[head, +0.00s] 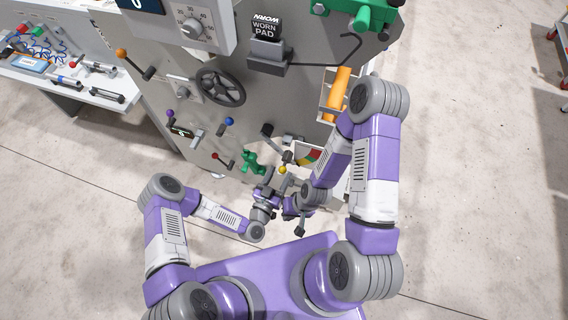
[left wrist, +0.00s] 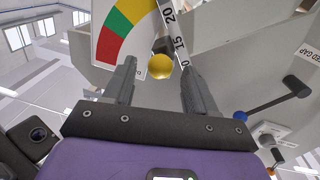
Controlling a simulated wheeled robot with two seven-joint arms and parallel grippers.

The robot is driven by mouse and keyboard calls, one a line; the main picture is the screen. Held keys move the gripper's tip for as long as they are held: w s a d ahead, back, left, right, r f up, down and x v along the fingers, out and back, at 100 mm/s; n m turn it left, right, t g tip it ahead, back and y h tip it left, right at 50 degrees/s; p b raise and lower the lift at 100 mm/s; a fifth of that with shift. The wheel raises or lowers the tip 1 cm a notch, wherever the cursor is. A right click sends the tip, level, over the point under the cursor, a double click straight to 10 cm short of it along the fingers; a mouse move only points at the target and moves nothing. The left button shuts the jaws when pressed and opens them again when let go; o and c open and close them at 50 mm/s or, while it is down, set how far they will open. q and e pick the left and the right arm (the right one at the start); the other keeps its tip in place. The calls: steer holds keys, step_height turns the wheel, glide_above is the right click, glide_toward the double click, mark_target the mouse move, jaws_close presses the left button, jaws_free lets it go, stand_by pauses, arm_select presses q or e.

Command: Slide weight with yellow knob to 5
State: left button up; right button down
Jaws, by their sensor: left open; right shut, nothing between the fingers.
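The yellow knob (head: 283,169) is a small ball low on the front of the grey machine. In the left wrist view the yellow knob (left wrist: 159,67) shows between my left gripper's fingertips, with a visible gap on each side. The weight's body is mostly hidden behind the knob. My left gripper (head: 274,175) is open, just below and left of the knob. My right gripper (head: 300,230) is shut and empty, lower and away from the knob.
A red, green and yellow gauge (left wrist: 122,28) lies beside the scale. A green part (head: 253,161) and a red-knobbed lever (head: 222,159) are left of my left gripper. A blue-knobbed lever (left wrist: 270,105) is at the right in the wrist view. The handwheel (head: 220,86) is higher up.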

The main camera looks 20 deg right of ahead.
mark_target(284, 167)
arm_select(q)
steer(key=b+x, duration=0.1)
steer(key=x, duration=0.4)
jaws_close()
